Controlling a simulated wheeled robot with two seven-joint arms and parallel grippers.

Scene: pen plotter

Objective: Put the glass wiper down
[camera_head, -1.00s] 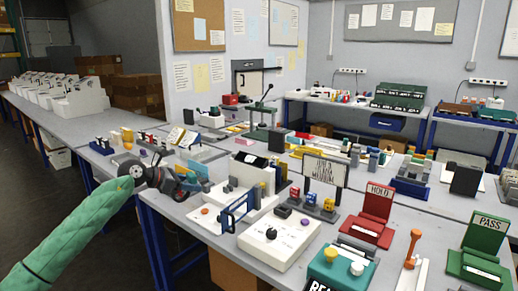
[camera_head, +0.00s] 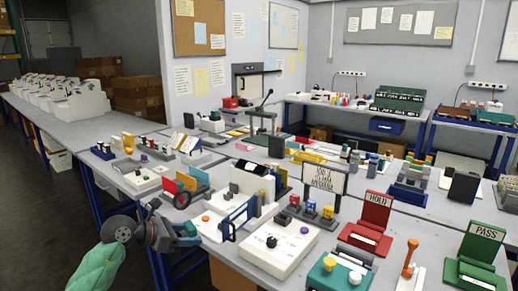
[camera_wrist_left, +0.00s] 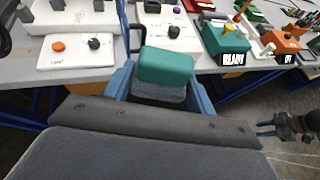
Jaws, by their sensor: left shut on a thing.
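The glass wiper looks to be the teal block with a grey underside (camera_wrist_left: 165,66) between the blue fingers of my left gripper (camera_wrist_left: 163,90) in the left wrist view. In the head view the left gripper (camera_head: 187,232) is at the table's front left edge, with a bit of teal at its tip. It is shut on the wiper and holds it off the tabletop, close to the edge. My right gripper (camera_wrist_left: 268,128) shows small at the right of the left wrist view, clear of the wiper; its jaw gap is too small to judge.
A blue upright frame (camera_head: 228,229) stands just right of the left gripper. Near it are a white box with a black knob (camera_head: 272,242) and a teal READY box (camera_head: 340,276). The table (camera_head: 130,196) is crowded; bare patches are small. Open floor lies at left.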

